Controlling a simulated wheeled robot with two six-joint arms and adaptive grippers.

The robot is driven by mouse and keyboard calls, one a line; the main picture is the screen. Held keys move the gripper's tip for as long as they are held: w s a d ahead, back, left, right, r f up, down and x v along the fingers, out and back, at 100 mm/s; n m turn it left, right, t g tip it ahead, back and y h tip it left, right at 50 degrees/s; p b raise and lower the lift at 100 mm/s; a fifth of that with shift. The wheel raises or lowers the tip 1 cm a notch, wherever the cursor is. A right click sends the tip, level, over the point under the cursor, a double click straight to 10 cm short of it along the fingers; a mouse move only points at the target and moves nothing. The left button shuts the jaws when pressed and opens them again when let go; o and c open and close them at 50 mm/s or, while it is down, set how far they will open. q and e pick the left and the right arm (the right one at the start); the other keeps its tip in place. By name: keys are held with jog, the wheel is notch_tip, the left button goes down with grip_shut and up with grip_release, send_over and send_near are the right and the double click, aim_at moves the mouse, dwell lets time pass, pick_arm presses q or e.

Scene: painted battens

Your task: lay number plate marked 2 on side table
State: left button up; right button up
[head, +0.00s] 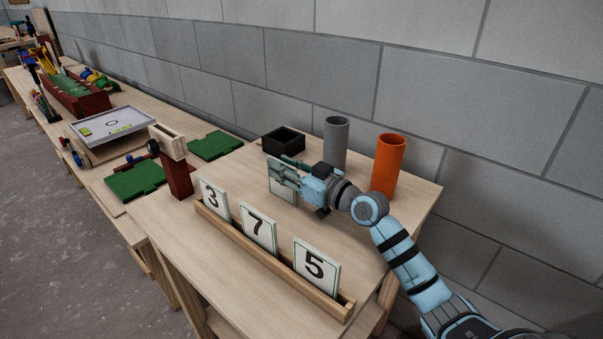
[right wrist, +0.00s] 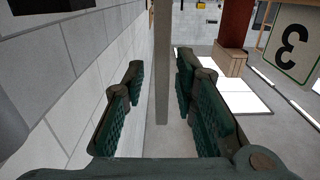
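My right gripper (head: 284,172) reaches left over the near wooden table (head: 365,240). A pale plate (head: 284,193) shows below and behind its fingers in the head view; its face is mostly hidden and I cannot read a number. In the right wrist view the fingers (right wrist: 160,95) are open, and a thin grey-beige strip (right wrist: 162,60), seemingly this plate edge-on, stands between them with a gap on each side. Plates marked 3 (head: 214,198), 7 (head: 258,229) and 5 (head: 316,267) stand in a wooden rack (head: 270,262). No readable 2 shows. My left gripper is out of view.
Behind the gripper stand a black open box (head: 283,140), a grey cylinder (head: 335,142) and an orange cylinder (head: 387,165). A long bench on the left holds green boards (head: 136,181) and a grey tray (head: 112,126). A block wall runs behind.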

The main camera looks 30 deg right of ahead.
jog(key=p+v, duration=0.3)
jog(key=v, duration=0.8)
jog(key=shift+s, duration=0.15)
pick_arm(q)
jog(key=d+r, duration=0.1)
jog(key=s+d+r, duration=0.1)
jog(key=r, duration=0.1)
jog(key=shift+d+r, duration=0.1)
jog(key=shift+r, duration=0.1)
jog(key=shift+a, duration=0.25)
